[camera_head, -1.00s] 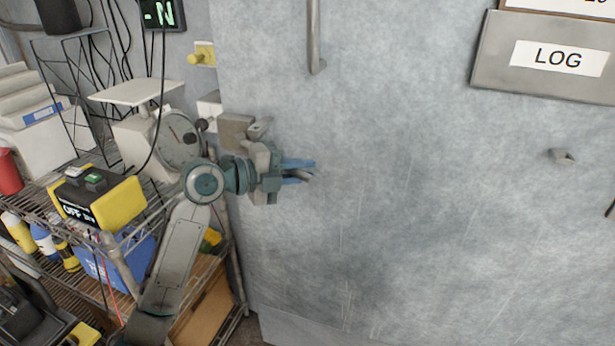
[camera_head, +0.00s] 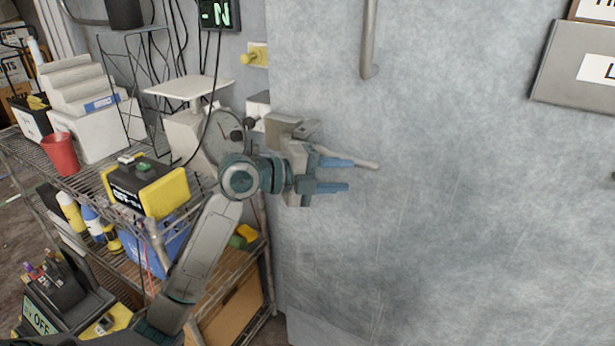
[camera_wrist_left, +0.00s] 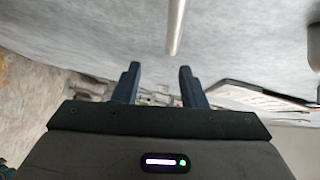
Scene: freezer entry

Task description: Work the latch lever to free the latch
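The latch is a grey metal block (camera_head: 288,127) at the left edge of the large grey door panel in the head view. Its pale lever (camera_head: 366,165) runs to the right, partly hidden by my left gripper. My left gripper (camera_head: 340,175) is open, its two blue fingers apart and pointing right along the panel. The lever's tip shows just beyond the upper finger; I cannot tell whether they touch. In the left wrist view the open fingers (camera_wrist_left: 158,84) have an empty gap between their tips. My right gripper is not in view.
A vertical door handle (camera_head: 369,40) stands above the lever and also shows in the left wrist view (camera_wrist_left: 175,28). A wire shelf (camera_head: 75,187) with a scale, a yellow-black box (camera_head: 147,186) and bottles crowds the left. The panel right of my fingers is clear.

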